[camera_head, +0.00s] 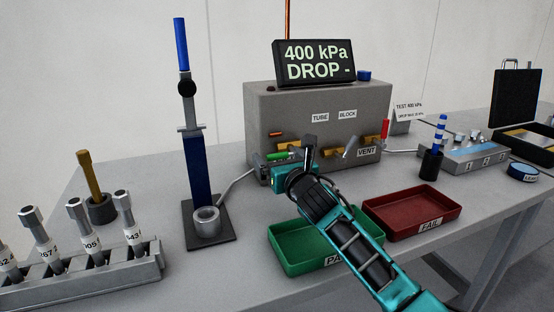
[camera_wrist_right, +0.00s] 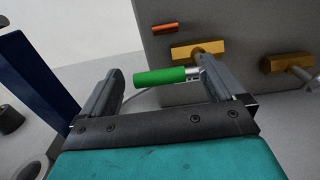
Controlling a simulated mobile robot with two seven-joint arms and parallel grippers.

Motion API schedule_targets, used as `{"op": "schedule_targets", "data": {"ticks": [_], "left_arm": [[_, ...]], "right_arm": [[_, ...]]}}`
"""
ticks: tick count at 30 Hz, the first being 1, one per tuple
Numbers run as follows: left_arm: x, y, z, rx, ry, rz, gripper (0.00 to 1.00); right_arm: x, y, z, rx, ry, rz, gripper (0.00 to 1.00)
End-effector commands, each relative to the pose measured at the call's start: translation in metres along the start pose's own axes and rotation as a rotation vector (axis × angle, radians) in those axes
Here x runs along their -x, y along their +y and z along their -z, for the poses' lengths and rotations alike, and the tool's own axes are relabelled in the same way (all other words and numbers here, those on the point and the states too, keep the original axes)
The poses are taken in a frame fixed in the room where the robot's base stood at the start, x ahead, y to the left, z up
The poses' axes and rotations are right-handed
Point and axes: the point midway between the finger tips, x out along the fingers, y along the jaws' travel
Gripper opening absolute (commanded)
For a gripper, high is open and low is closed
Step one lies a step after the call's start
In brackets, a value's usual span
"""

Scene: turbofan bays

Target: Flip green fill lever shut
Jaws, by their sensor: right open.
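The green fill lever (camera_head: 281,156) sticks out to the left from a brass valve on the front of the grey test box (camera_head: 350,108). In the right wrist view the green lever (camera_wrist_right: 166,75) lies roughly level, its free end pointing left. My right gripper (camera_head: 290,162) is at the lever, open. In the right wrist view its two fingers (camera_wrist_right: 163,90) stand apart with the lever between them or just beyond; I cannot tell whether either finger touches it. My left gripper is not in view.
The display (camera_head: 314,62) reads "400 kPa DROP -". A red lever (camera_head: 384,129) is at the box's right. A blue hand pump (camera_head: 196,165) stands left. Green (camera_head: 290,262) and red (camera_head: 399,222) trays lie in front. A rack (camera_head: 85,275) holds several fittings.

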Motion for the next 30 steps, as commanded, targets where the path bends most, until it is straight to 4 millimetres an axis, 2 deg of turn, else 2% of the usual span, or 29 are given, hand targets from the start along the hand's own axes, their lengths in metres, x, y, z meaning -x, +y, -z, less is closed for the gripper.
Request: {"op": "schedule_targets", "data": {"ticks": [6, 15, 30], "left_arm": [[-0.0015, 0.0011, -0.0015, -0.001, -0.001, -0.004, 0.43], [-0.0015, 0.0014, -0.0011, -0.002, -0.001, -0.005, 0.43], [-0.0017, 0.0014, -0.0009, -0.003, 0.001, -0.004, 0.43]], "right_arm": [[-0.0099, 0.0005, -0.0002, -0.001, -0.001, -0.001, 0.96], [-0.0105, 0.0006, -0.0004, -0.001, -0.001, -0.001, 0.95], [-0.0103, 0.0005, 0.0, -0.001, 0.0, -0.001, 0.47]]}}
